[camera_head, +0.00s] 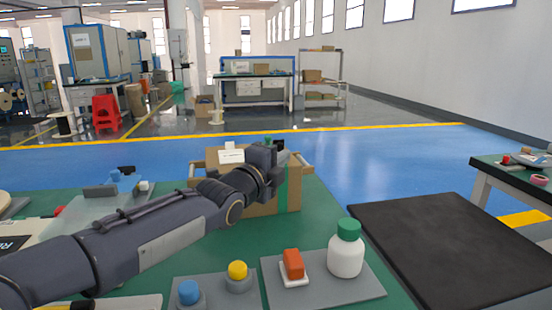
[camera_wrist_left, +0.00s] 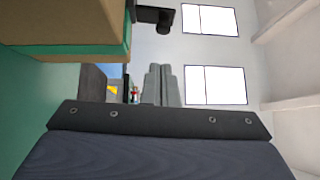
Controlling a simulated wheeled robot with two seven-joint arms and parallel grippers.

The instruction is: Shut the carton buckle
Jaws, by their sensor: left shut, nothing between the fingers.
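The brown carton (camera_head: 261,206) stands on the green table, with a green band down its front; it also fills the upper left of the left wrist view (camera_wrist_left: 60,22). My left arm reaches across the table, and its dark gripper (camera_head: 264,156) is at the carton's top, hiding part of it. In the left wrist view the grey fingers (camera_wrist_left: 160,84) are together with nothing between them, apart from the carton's side. A small black part (camera_wrist_left: 156,18) sticks out from the carton's edge there; I cannot tell whether it is the buckle. My right gripper is not in view.
In front lie a white bottle with a green cap (camera_head: 346,254), an orange switch (camera_head: 292,264), a yellow button (camera_head: 237,271) and a blue button (camera_head: 189,292). A dark mat-like surface (camera_head: 440,240) lies to the right. Small parts clutter the table's left.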

